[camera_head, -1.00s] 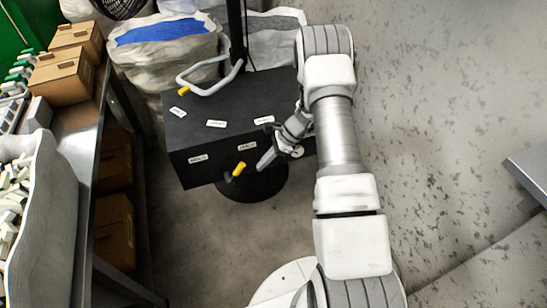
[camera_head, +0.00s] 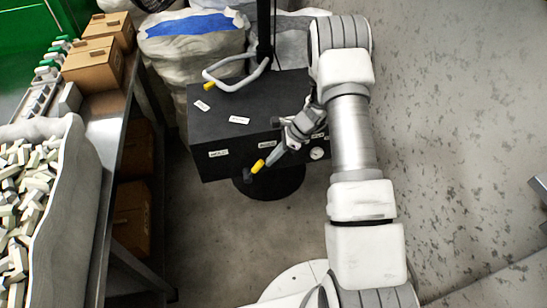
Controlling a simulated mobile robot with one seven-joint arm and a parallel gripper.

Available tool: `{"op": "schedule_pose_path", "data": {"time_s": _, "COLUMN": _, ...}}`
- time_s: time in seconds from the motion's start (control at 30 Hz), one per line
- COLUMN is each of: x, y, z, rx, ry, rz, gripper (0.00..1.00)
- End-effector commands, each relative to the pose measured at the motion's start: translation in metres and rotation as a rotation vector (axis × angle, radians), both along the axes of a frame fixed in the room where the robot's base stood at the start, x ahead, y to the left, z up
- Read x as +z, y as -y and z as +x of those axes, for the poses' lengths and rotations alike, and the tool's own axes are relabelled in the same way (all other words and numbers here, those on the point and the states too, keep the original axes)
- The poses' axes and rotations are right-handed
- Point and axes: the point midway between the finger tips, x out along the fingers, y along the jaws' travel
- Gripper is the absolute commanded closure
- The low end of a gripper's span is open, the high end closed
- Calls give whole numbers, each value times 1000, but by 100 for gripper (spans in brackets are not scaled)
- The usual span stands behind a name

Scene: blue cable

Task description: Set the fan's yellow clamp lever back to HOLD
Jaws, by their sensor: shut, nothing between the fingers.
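The black fan box (camera_head: 222,130) stands on a round dark base, with several white labels too small to read surely. A short lever with a yellow grip (camera_head: 258,166) sticks out low at its front, on a dark pivot, leaning up to the right. My gripper (camera_head: 270,162) is shut and empty, its fingertips just right of the yellow grip. I cannot tell whether they touch it. A bent grey handle with a yellow tip (camera_head: 209,87) lies on the box top. Part of the box's right side is hidden by my arm.
A round gauge (camera_head: 317,153) sits on the box front beside my gripper. A metal bench (camera_head: 108,135) with cardboard boxes (camera_head: 93,66) and a sack of pale pieces is on the left. Sacks stand behind the box. Floor on the right is mostly clear.

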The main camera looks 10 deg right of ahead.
Motion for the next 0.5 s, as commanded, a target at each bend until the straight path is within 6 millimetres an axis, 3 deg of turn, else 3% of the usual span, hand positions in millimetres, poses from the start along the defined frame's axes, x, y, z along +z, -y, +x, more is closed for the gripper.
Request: {"op": "schedule_pose_path", "data": {"time_s": 0.5, "x": 14, "y": -12, "z": 0, "rx": 4, "ry": 1, "rz": -113, "gripper": 100}}
